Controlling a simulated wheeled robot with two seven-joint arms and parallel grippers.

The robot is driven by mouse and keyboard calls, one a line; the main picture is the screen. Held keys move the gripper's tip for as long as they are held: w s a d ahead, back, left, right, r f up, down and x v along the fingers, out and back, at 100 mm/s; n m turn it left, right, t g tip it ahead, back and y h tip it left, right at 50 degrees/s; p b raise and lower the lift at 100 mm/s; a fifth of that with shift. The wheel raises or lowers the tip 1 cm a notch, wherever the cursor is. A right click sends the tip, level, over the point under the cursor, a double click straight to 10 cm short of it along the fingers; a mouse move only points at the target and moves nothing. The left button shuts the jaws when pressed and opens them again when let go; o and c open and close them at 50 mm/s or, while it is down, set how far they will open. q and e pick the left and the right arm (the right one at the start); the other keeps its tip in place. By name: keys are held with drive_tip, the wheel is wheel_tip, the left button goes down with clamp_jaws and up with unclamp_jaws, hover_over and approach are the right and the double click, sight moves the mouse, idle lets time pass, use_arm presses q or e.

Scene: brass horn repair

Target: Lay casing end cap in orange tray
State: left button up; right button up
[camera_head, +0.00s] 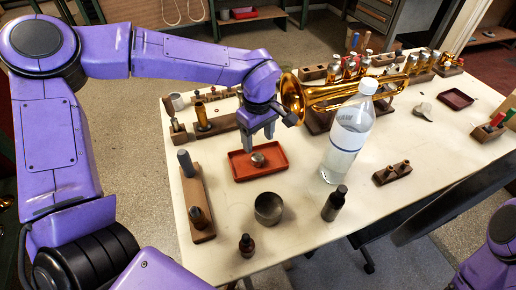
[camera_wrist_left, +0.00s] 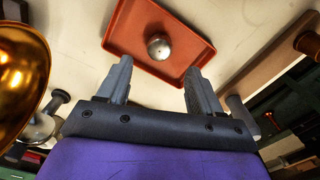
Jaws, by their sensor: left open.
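The casing end cap (camera_head: 258,159) is a small silvery round piece lying in the orange tray (camera_head: 240,176). In the left wrist view the cap (camera_wrist_left: 158,46) rests on the floor of the tray (camera_wrist_left: 121,23), apart from the tray's walls. My left gripper (camera_head: 258,143) is just above the tray and the cap. Its two fingers (camera_wrist_left: 157,80) are spread with nothing between them, and the cap lies beyond their tips. My right gripper is out of view; only a purple part of that arm shows at the right edge.
A brass horn (camera_head: 340,93) lies behind the tray, its bell close to my left gripper. A clear bottle (camera_head: 349,138) stands to the right. A metal cup (camera_head: 268,208), small dark bottles (camera_head: 335,203) and a wooden rack (camera_head: 194,190) are near the front and left. Open table lies right of front centre.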

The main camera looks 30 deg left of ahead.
use_arm(q)
wheel_tip(320, 180, up, 5)
drive_tip(key=shift+r, duration=0.1)
